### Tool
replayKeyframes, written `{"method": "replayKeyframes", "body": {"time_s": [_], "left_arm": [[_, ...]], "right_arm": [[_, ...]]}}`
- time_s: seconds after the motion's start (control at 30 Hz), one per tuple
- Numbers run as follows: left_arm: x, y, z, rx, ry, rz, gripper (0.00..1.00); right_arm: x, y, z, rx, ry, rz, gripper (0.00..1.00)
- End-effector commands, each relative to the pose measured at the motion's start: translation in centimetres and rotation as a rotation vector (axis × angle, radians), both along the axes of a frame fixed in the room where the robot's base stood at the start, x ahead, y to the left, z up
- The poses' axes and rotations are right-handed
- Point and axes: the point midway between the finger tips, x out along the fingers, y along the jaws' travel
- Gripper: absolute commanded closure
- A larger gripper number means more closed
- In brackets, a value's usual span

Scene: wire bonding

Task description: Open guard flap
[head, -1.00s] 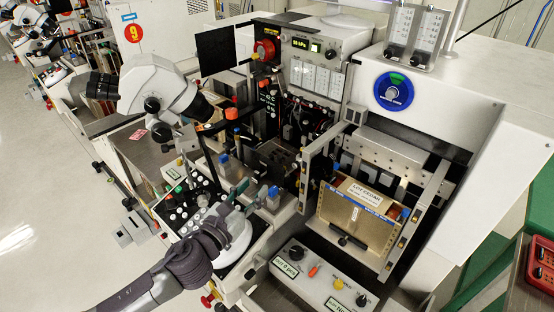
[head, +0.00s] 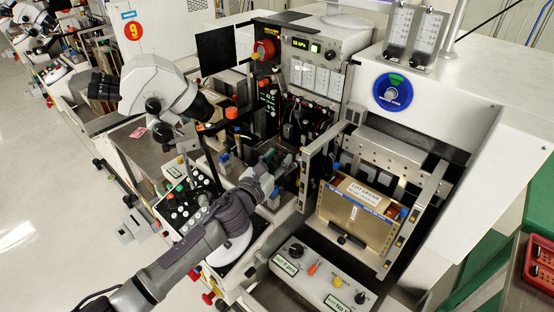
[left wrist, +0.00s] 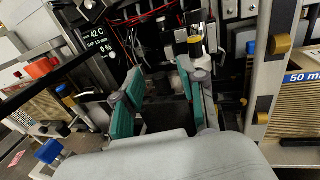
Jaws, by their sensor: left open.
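My left gripper (head: 281,163) reaches into the work area of the bonding machine, left of the magazine bay's metal frame. In the left wrist view its teal fingers (left wrist: 160,85) stand apart, with a dark recess (left wrist: 158,115) between them. I see nothing held. I cannot clearly pick out the guard flap; my arm and gripper cover part of the work area in the head view. Whether the fingers touch anything is unclear. My right gripper is not in view.
A white microscope (head: 155,90) stands left of the work area. A magazine box (head: 355,215) sits in the bay at right. A control panel with knobs (head: 320,275) is in front.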

Motion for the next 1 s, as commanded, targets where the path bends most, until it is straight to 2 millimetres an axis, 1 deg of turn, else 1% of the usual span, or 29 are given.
{"method": "replayKeyframes", "body": {"time_s": [0.03,0.17,0.2,0.27,0.3,1.0], "left_arm": [[0.0,0.01,-0.01,0.0,0.0,0.0,0.59],[-0.02,0.02,-0.02,0.0,0.0,0.0,0.81],[-0.02,0.02,-0.02,0.0,0.0,0.0,0.87],[-0.03,0.03,-0.03,0.001,0.001,0.0,0.97],[-0.03,0.03,-0.03,0.001,0.001,0.0,1.0],[-0.33,0.34,-0.25,0.003,0.003,0.001,1.0]], "right_arm": [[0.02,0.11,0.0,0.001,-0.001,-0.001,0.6],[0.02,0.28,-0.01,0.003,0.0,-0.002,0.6],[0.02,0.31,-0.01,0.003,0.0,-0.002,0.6],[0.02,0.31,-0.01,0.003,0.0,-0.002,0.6],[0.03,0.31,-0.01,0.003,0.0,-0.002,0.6],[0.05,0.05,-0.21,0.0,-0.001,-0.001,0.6]]}}
